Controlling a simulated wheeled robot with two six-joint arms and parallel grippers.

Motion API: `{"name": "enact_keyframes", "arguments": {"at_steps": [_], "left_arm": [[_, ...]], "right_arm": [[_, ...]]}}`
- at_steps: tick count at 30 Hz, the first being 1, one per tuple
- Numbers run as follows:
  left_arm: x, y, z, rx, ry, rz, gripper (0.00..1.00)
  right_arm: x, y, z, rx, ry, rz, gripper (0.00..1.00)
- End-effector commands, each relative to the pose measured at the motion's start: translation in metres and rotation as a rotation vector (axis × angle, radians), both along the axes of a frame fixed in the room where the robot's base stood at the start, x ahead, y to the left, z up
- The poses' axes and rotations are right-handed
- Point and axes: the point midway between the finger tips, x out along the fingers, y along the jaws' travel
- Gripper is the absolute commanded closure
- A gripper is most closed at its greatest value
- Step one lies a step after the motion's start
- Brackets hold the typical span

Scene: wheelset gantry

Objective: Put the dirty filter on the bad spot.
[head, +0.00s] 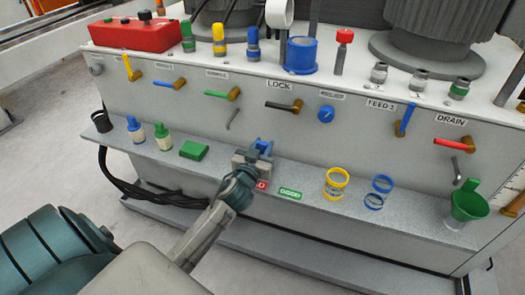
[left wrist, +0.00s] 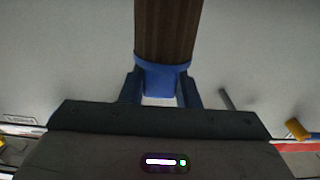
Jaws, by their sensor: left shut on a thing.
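My left gripper (head: 257,152) is above the shelf, close in front of the cabinet's front panel. In the left wrist view, my left gripper (left wrist: 161,88) is shut on the blue end of a brown, ribbed cylinder, the dirty filter (left wrist: 166,30). The filter's far end runs out of the top of that view. In the head view I cannot make out its brown body. The red label of the bad spot (head: 262,184) lies on the shelf just below my gripper, partly hidden by it. My right gripper is not in view.
A green GOOD label (head: 290,194) lies beside the red one. The shelf (head: 225,200) also holds a green block (head: 194,150), two bottles, yellow rings (head: 336,184), blue rings (head: 378,191) and a green funnel (head: 469,203). Handles stick out of the panel above.

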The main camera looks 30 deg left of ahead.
Motion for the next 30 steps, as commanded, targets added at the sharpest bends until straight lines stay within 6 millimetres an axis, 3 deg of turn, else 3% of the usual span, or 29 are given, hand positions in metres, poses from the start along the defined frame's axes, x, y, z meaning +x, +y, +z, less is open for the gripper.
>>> {"name": "enact_keyframes", "arguments": {"at_steps": [11, 12, 15, 26, 30], "left_arm": [[0.000, 0.000, -0.009, 0.000, -0.003, -0.001, 1.00], [0.000, 0.000, -0.009, -0.001, -0.002, -0.001, 0.69], [0.000, 0.000, -0.008, -0.001, -0.002, -0.001, 0.50], [0.000, 0.000, -0.004, -0.001, -0.002, -0.001, 0.50], [-0.017, -0.004, -0.006, 0.000, 0.000, -0.001, 0.50]], "right_arm": [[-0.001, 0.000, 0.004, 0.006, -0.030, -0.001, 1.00], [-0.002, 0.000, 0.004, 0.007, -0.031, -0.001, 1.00], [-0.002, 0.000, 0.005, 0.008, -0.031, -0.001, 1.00], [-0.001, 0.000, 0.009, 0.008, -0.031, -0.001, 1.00], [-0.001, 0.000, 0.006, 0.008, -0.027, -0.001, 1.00]]}}
